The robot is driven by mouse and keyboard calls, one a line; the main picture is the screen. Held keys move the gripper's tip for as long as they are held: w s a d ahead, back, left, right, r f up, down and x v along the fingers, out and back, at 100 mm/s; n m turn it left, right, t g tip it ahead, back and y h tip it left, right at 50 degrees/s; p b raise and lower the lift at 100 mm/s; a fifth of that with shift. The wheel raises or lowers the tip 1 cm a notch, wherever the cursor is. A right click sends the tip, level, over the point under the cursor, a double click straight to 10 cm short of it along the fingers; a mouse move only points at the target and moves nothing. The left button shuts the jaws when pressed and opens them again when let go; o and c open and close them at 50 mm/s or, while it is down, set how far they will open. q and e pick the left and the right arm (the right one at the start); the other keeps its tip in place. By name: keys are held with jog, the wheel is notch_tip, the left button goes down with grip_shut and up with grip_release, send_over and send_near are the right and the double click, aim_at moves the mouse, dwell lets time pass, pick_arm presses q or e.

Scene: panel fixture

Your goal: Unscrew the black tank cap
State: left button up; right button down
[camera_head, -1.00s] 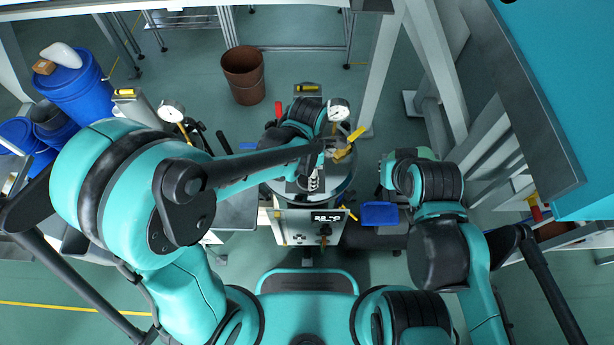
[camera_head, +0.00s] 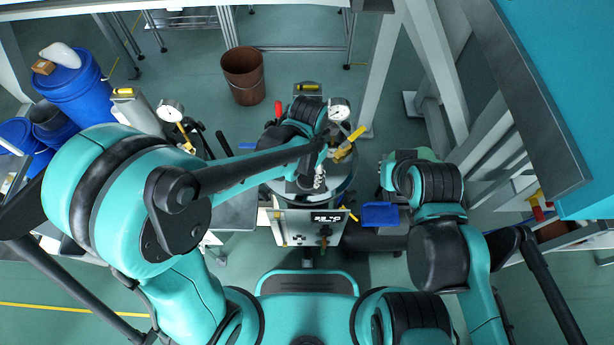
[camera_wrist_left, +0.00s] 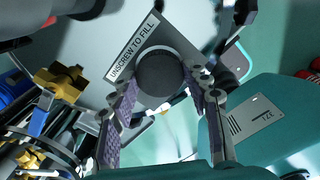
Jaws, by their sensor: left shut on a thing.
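The black tank cap (camera_wrist_left: 160,72) is round and sits on a square grey plate (camera_wrist_left: 177,40) lettered "UNSCREW TO FILL" in the left wrist view. My left gripper (camera_wrist_left: 161,92) has one purple-padded finger on each side of the cap and is shut on it. In the head view, my left gripper (camera_head: 319,178) is over the tank top (camera_head: 340,190), in front of the pressure gauge (camera_head: 338,110); the cap is hidden there. My right arm is folded at the right, and its gripper cannot be made out.
Yellow-handled valves (camera_head: 350,143) and a red lever (camera_head: 278,109) stand close around the tank. A second gauge (camera_head: 171,111) is to the left. A blue tray (camera_head: 380,214) lies to the right. A brown bucket (camera_head: 243,75) stands on open floor behind.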

pick_arm(q)
jog(key=o, duration=1.1)
jog(key=m, duration=0.5)
jog(key=m+b, duration=0.1)
jog(key=m, duration=0.9)
jog(key=shift+m, duration=0.3)
jog(key=m, duration=0.5)
jog(key=shift+b, duration=0.3)
jog(key=c, duration=1.1)
jog(key=shift+n, duration=1.7)
